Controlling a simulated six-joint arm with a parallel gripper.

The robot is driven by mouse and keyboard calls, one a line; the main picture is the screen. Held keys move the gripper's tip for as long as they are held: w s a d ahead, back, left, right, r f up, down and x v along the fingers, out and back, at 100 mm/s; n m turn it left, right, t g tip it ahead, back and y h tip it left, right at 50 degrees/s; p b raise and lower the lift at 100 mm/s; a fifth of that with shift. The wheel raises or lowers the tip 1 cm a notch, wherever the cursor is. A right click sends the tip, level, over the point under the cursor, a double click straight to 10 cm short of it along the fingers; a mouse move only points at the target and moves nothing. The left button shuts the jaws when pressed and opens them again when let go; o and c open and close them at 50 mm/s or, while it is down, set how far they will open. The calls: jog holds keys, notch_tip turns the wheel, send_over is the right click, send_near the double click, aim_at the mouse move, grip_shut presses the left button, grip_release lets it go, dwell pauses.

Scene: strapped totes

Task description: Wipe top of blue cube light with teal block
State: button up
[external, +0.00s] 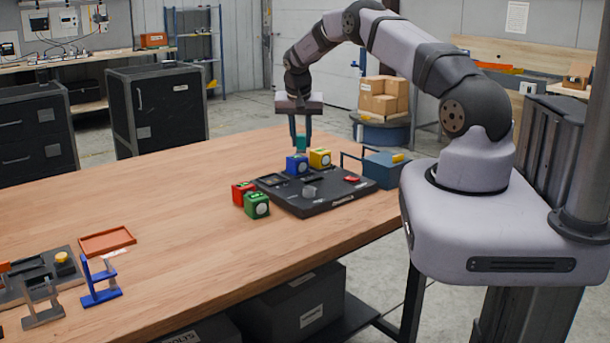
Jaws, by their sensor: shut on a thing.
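A blue cube light (297,164) stands at the back of a black tray-like board (318,205) on the wooden table. My gripper (301,142) points down just above and behind the blue cube. It is shut on a teal block (301,144), which shows between its fingers. The teal block appears slightly above the cube in the picture; whether they touch cannot be told from this angle. The fingertips are small here.
A yellow cube (320,158) stands right beside the blue one. Red (243,193) and green (257,205) cubes sit at the board's left edge. A blue-grey box with a handle (385,168) is to the right. The table's middle left (170,200) is clear.

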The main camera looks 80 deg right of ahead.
jog(key=shift+f, duration=1)
jog(key=shift+r+p, duration=0.2)
jog(key=shift+p, duration=0.2)
jog(key=shift+s+a+f+p, duration=0.15)
jog(key=shift+s+a+p, duration=1.05)
jog(key=shift+s+a, duration=0.2)
notch_tip(320, 180, up, 6)
jog(key=p, duration=0.4)
jog(key=shift+p, duration=0.3)
